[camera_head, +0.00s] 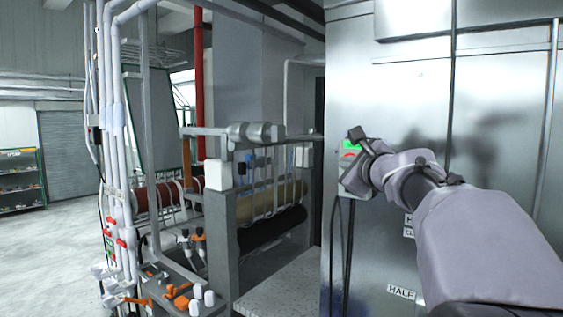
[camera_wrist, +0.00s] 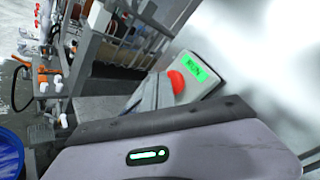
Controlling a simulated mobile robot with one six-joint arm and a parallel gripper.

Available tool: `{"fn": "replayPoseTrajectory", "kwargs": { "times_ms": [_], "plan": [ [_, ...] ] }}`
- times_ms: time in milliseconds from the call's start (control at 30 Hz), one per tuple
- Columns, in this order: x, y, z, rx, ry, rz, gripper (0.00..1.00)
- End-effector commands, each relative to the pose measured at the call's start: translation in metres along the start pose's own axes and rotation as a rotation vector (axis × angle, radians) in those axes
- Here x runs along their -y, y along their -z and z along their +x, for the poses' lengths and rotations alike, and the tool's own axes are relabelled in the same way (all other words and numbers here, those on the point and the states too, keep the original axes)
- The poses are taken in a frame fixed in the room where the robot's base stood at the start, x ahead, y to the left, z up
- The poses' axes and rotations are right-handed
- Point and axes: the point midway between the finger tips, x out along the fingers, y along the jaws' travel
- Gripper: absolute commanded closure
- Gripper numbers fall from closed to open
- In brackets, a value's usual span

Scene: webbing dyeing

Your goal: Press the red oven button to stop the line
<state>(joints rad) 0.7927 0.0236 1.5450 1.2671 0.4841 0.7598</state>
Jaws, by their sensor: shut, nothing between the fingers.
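The red button (camera_wrist: 176,82) sits on a small grey control box (camera_wrist: 207,69) with a green lit display (camera_wrist: 195,67) reading "RUN". In the head view the box (camera_head: 346,181) is on the oven's metal side wall, with the red button (camera_head: 350,155) partly hidden behind my gripper (camera_head: 359,144). In the wrist view my gripper (camera_wrist: 153,95) is shut and empty, its fingertips close to the red button's left side. I cannot tell whether they touch it.
The large metal oven wall (camera_head: 405,110) fills the right side. Black cables (camera_head: 338,250) hang below the box. Left of it are rollers (camera_head: 270,200), white pipes (camera_head: 117,110) and orange-handled valves (camera_head: 180,292). A blue bin (camera_wrist: 10,155) shows at the lower left in the wrist view.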

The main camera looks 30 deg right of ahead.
Motion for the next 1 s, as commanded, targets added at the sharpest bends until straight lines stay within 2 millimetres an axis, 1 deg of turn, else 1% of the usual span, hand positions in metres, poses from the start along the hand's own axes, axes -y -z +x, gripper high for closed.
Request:
{"fn": "replayPoseTrajectory", "kwargs": {
  "times_ms": [1000],
  "plan": [
    [0.0054, 0.005, 0.0072, 0.0, 0.001, -0.001, 1.0]
  ]
}}
